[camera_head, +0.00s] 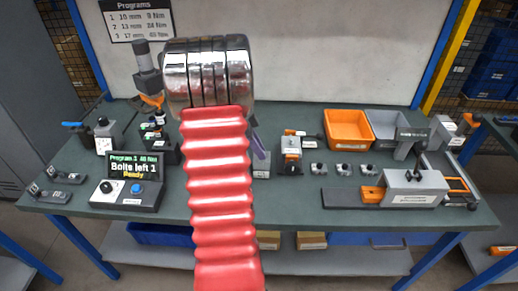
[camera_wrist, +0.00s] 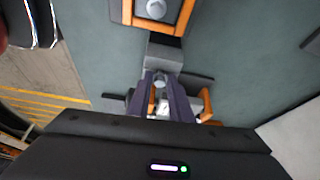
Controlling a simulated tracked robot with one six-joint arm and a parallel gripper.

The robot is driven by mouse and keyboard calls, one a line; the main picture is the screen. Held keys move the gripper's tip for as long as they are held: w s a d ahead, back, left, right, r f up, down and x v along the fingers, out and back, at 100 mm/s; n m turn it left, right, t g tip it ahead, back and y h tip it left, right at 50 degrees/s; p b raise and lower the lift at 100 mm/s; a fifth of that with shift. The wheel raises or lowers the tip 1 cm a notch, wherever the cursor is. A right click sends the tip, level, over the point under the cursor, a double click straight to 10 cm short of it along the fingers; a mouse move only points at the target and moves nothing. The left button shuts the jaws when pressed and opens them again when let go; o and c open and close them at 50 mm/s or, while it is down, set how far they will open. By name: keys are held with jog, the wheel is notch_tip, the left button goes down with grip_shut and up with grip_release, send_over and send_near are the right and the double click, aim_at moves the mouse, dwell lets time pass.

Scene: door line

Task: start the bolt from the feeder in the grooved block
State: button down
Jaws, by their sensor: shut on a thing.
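My gripper (camera_wrist: 161,78) shows in the wrist view with its dark purple fingers close together. A small round silver piece, which looks like a bolt head (camera_wrist: 160,83), sits between the fingers. A grey block (camera_wrist: 165,54) lies just beyond the fingertips; whether the bolt touches it I cannot tell. Beyond it, an orange frame (camera_wrist: 185,17) surrounds another round silver part. In the head view my arm hides most of my gripper (camera_head: 260,148), above a small grey labelled block (camera_head: 262,169). I cannot tell whether this is the grooved block. The feeder is not clearly identifiable.
A control box (camera_head: 135,178) reads "Bolts left 1, Ready". An orange bin (camera_head: 348,130) and a grey bin (camera_head: 384,124) stand at the back right. A grey fixture (camera_head: 415,186) with an orange part is at the right. Several small grey blocks stand nearby. The front middle-right bench is clear.

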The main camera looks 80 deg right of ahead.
jog(key=shift+a+f, duration=0.1)
jog(key=shift+f, duration=0.2)
dwell(0.6)
